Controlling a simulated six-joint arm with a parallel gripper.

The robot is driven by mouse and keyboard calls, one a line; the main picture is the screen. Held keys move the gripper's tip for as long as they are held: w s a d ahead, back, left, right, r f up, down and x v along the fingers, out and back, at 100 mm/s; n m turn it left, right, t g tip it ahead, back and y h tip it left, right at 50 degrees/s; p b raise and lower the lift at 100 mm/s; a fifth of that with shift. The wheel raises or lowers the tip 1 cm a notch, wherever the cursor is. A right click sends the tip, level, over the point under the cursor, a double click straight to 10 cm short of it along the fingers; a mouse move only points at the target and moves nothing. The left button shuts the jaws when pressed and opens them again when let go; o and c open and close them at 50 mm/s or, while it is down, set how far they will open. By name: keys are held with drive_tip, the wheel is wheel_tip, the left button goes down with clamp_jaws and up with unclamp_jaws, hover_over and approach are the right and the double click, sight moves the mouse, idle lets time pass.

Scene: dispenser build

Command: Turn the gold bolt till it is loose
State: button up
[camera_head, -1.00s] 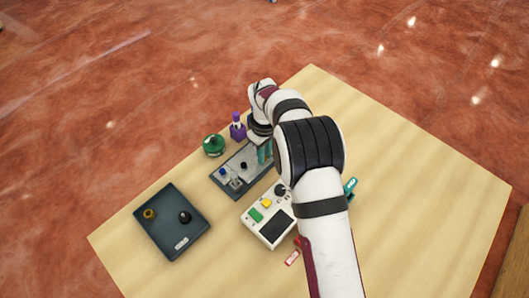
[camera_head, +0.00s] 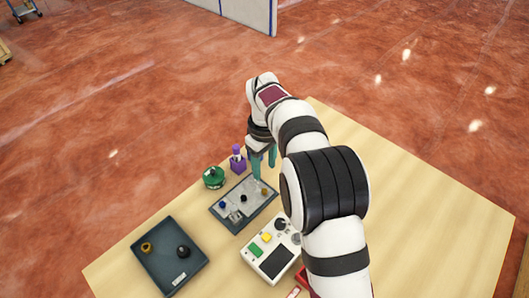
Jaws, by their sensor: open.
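My gripper (camera_head: 263,165) points down with its teal fingers apart, just above the far right end of the grey plate (camera_head: 228,205). It appears empty. A small gold piece (camera_head: 263,191) stands at the right end of that plate, just below the fingers, apart from them as far as I can see. It looks like the gold bolt, but it is too small to tell how far it is screwed in.
A dark tray (camera_head: 160,273) at left holds a gold ring-like piece (camera_head: 147,247) and a black knob (camera_head: 183,252). A green round object (camera_head: 213,177) and a purple bottle (camera_head: 237,160) stand behind the plate. A white panel box (camera_head: 262,245) is in front. The table's right side is clear.

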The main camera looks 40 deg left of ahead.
wheel_tip(320, 180, up, 6)
idle(0.5)
drive_tip(key=w+d+r+m, duration=0.1)
drive_tip(key=d+r+m, duration=0.2)
drive_tip(key=d, duration=0.5)
drive_tip(key=w+d+r+m, duration=0.2)
drive_tip(key=d+r+m, duration=0.2)
drive_tip(key=d, duration=0.3)
drive_tip(key=s+d+r+m+y, duration=0.1)
drive_tip(key=s+d+m, duration=0.25)
drive_tip(key=d, duration=0.45)
drive_tip(key=s+d+r+m, duration=0.1)
drive_tip(key=s+d+m, duration=0.25)
drive_tip(key=d, duration=0.35)
drive_tip(key=s+d+f+m, duration=0.2)
drive_tip(key=s+d+m, duration=0.2)
drive_tip(key=s, duration=0.2)
drive_tip(key=s+d+f+m, duration=0.3)
drive_tip(key=s+d+m, duration=0.1)
drive_tip(key=s+m, duration=0.1)
drive_tip(key=shift+s+d+y, duration=0.15)
drive_tip(key=shift+s+y, duration=0.25)
drive_tip(key=shift+s, duration=0.45)
